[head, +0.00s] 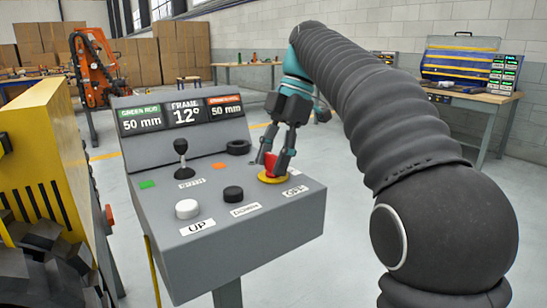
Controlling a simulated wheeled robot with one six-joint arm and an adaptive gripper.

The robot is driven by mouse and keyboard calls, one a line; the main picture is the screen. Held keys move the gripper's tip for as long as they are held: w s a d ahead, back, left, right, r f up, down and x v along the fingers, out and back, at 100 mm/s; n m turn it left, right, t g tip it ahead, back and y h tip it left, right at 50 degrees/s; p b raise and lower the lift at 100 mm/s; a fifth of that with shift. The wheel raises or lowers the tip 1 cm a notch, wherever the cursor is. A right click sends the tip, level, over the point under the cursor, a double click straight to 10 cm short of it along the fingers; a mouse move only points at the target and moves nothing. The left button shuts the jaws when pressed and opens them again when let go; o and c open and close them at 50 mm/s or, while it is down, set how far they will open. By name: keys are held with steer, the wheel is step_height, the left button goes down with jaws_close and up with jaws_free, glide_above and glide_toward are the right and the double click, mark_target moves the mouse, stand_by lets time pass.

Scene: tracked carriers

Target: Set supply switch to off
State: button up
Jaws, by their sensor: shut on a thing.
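A grey sloped control console (227,251) stands in front of me. At the right of its top is a red knob (270,162) on a round yellow base (272,178), which I take to be the supply switch. My gripper (277,165) reaches down from above, shut on the red knob, with one finger on each side. The fingers cover part of the knob, so which way it points is unclear. A small white label (295,191) sits just in front of the yellow base; its lettering is hard to read.
The console also carries a black joystick (181,148), a white button (187,209) marked UP, a black button (233,194) and a display panel (183,112). A yellow tracked machine (52,140) stands close at the left. A workbench (474,97) stands at the back right.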

steer(key=o, duration=1.2)
steer(key=shift+c, duration=0.2)
